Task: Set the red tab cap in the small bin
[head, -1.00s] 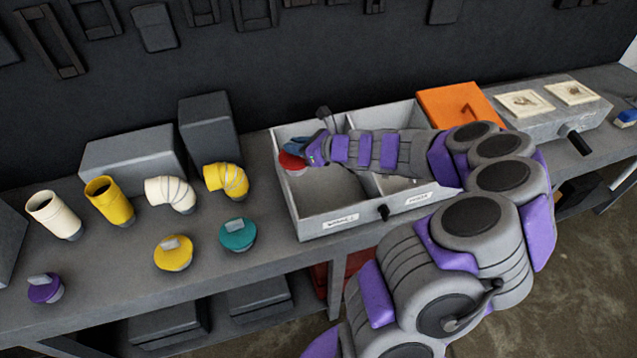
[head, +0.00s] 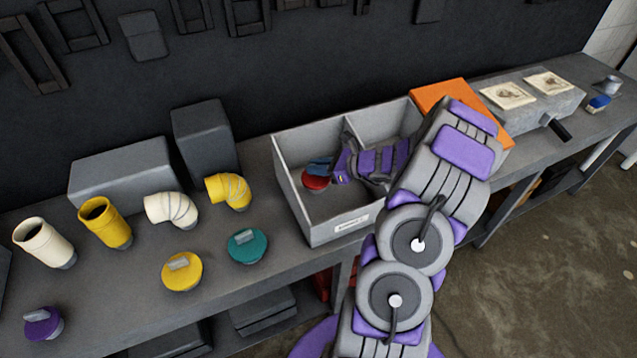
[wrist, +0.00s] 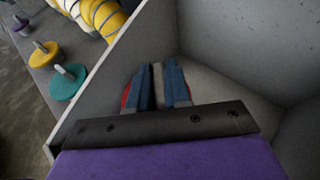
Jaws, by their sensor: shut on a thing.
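The red tab cap (head: 315,180) is inside the left compartment of a grey two-part box (head: 292,192), near its left wall. My gripper (head: 321,164) reaches into that compartment from the right, its blue fingers shut on the cap's tab. In the wrist view, the fingers of my gripper (wrist: 158,88) close on the pale tab, and a sliver of the red cap (wrist: 126,95) shows beside the left finger. I cannot tell whether the cap touches the compartment floor. The box's front label is too small to read; my arm hides much of the right compartment.
A yellow cap (head: 181,272), a teal cap (head: 247,247) and a purple cap (head: 42,324) stand on the bench left of the box, with several pipe pieces behind. An orange panel (head: 440,92) lies right of the box. The box's divider stands close to my wrist.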

